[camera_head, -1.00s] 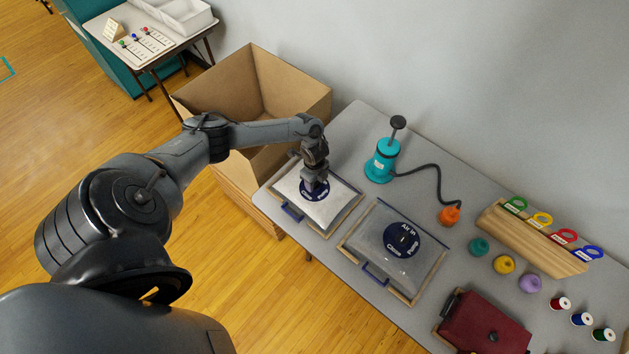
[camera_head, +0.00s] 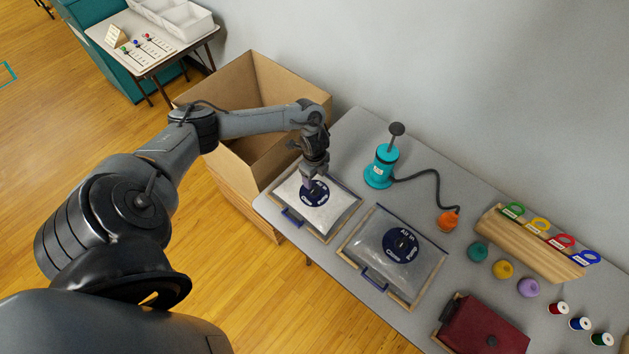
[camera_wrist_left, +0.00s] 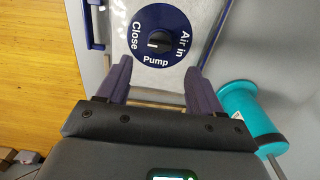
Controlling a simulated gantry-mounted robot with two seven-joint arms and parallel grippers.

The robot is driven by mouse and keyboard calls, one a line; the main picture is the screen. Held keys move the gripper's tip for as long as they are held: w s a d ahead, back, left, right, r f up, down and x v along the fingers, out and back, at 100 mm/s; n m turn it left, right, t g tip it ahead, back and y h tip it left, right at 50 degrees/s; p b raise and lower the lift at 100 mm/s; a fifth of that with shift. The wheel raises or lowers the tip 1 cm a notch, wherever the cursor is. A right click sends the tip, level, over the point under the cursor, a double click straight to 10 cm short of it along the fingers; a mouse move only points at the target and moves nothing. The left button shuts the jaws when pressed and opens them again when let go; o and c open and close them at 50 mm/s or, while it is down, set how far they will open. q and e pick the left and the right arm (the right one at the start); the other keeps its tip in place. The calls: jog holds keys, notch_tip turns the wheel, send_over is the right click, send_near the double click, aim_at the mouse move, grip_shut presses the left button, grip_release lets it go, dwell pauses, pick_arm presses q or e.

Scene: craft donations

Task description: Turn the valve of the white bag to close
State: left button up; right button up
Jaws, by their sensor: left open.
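The white bag (camera_head: 336,208) lies in a wooden frame at the table's left end. Its round blue valve dial (camera_head: 314,193) is partly hidden by my gripper in the head view. In the left wrist view the dial (camera_wrist_left: 137,54) reads Close at left, Air in at right and Pump at the bottom. Its small black knob (camera_wrist_left: 159,42) sits at the centre; its pointing direction is hard to tell. My left gripper (camera_head: 309,184) is open just above the dial. Its two fingers (camera_wrist_left: 158,64) are apart, with nothing between them. My right gripper is not in view.
A second, greyer bag (camera_head: 373,243) with a similar dial lies to the right. A teal pump (camera_head: 381,166) with a hose stands behind. A cardboard box (camera_head: 240,85) stands at left. A wooden rack (camera_head: 530,240) and a dark red bag (camera_head: 482,325) are farther right.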

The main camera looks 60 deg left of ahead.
pick_arm(q)
jog(key=shift+r, duration=1.5)
